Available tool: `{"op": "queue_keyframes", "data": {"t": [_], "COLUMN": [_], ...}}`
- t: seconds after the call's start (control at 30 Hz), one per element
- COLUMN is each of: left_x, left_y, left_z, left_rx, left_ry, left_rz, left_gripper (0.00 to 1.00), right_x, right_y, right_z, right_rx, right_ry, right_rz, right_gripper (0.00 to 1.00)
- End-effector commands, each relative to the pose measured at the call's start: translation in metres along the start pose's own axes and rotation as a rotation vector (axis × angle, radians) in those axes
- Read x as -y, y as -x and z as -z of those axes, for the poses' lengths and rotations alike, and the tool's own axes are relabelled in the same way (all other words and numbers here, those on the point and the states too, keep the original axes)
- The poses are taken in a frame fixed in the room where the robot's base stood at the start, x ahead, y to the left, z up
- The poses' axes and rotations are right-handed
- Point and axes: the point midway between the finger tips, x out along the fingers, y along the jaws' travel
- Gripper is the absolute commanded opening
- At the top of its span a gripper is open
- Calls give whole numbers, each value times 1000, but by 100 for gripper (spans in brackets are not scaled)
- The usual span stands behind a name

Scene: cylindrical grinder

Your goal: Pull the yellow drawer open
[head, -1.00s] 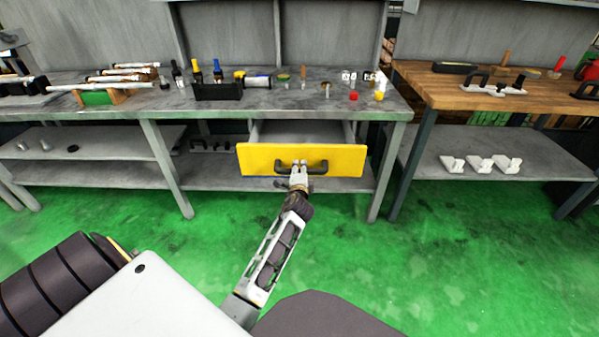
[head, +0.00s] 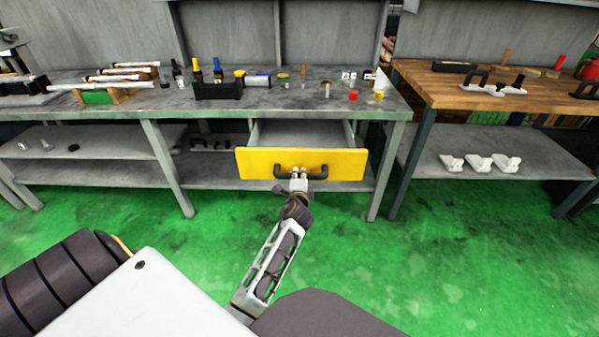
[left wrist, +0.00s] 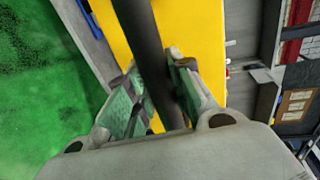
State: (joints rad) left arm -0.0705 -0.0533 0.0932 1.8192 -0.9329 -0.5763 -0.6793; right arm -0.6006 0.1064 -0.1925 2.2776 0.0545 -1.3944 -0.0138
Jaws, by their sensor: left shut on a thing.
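The yellow drawer (head: 258,163) under the grey workbench is pulled out, and its grey inside shows behind the front panel. Its dark bar handle (head: 318,172) sits across the middle of the yellow front. My left gripper (head: 299,173) is at the handle and shut on it. In the left wrist view the dark handle bar (left wrist: 146,45) passes between the two green-padded fingers of the gripper (left wrist: 160,90), with the yellow front (left wrist: 205,35) behind. My right gripper is not in view.
The grey workbench (head: 130,108) carries bottles, a black holder (head: 217,91) and small parts on top. A wooden-topped table (head: 435,85) stands to the right, with white parts on its lower shelf. The green floor (head: 440,240) in front is clear.

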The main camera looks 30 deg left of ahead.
Motion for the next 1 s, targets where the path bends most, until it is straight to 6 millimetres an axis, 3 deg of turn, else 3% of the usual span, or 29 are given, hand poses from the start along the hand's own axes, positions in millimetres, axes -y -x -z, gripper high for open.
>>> {"op": "queue_keyframes", "data": {"t": [0.37,0.4,0.57,1.0], "left_x": [-2,-2,-1,3], "left_y": [4,4,4,4], "left_z": [0,0,0,0], "left_rx": [1,1,1,0], "left_ry": [-1,-1,-1,1], "left_rz": [-2,-1,-1,1], "left_gripper": [0,26,44,44], "right_x": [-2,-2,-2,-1], "right_y": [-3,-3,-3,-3], "right_z": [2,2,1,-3], "right_rx": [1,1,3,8], "right_ry": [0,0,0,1], "right_rz": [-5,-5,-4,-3], "right_gripper": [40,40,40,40]}}
